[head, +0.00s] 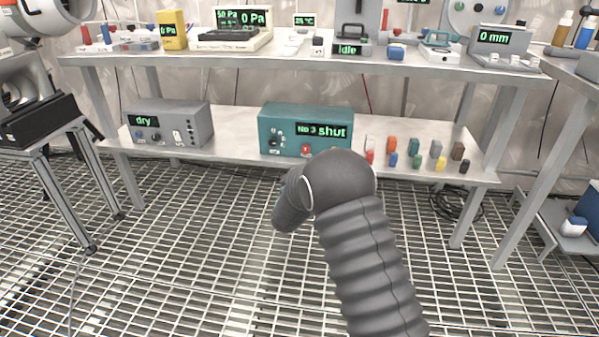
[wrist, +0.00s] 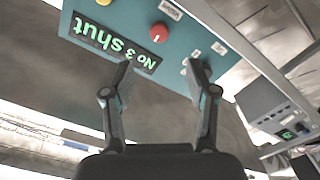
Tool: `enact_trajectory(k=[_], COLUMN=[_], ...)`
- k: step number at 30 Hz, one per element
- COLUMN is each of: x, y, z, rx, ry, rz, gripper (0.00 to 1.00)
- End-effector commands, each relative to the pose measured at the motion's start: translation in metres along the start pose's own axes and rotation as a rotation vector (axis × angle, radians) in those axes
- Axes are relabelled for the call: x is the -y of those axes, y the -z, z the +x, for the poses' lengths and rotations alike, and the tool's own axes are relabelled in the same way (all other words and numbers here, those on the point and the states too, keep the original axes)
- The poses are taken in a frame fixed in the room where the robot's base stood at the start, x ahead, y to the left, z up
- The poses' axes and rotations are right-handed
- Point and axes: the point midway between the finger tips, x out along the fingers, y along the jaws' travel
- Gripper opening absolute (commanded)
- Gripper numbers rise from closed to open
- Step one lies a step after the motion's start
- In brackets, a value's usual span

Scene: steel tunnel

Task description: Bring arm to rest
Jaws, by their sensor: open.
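My arm rises from the lower right of the head view, sheathed in dark ribbed covering, and bends left in front of the lower shelf; the gripper itself cannot be made out there. In the wrist view my gripper (wrist: 160,82) is open, its two fingers apart with nothing between them. Beyond the fingers is the teal box (wrist: 185,40) with a red button (wrist: 158,33) and a green display reading "No 3 shut", seen upside down. The same teal box (head: 290,120) stands on the lower shelf in the head view, partly behind my arm.
A grey box (head: 170,122) reading "dry" stands left on the lower shelf (head: 235,140). Several small coloured blocks (head: 415,152) stand to the right. The upper shelf (head: 270,62) holds several instruments. A black-topped stand (head: 40,120) is at left. The grating floor (head: 190,240) in front is clear.

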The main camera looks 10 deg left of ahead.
Motion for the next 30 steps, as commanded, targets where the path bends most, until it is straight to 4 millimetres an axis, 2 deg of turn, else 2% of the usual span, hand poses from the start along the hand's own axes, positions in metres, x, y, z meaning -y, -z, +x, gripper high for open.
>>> enact_trajectory(k=[4,15,17,20,23,25,27,30], x=[-0.001,0.001,0.008,0.034,0.071,0.090,0.097,0.088], y=[0.000,-0.001,-0.006,-0.022,-0.057,-0.077,-0.084,-0.086], z=[-0.006,-0.006,-0.006,-0.011,-0.033,-0.056,-0.081,-0.118], rx=[0.000,0.002,0.028,0.102,0.238,0.344,0.442,0.584], ry=[-0.001,0.003,0.037,0.145,0.303,0.410,0.501,0.604], rz=[0.000,0.024,0.061,0.127,0.180,0.212,0.243,0.281], gripper=[0.58,0.58,0.58,0.58,0.58,0.58,0.58,0.58])
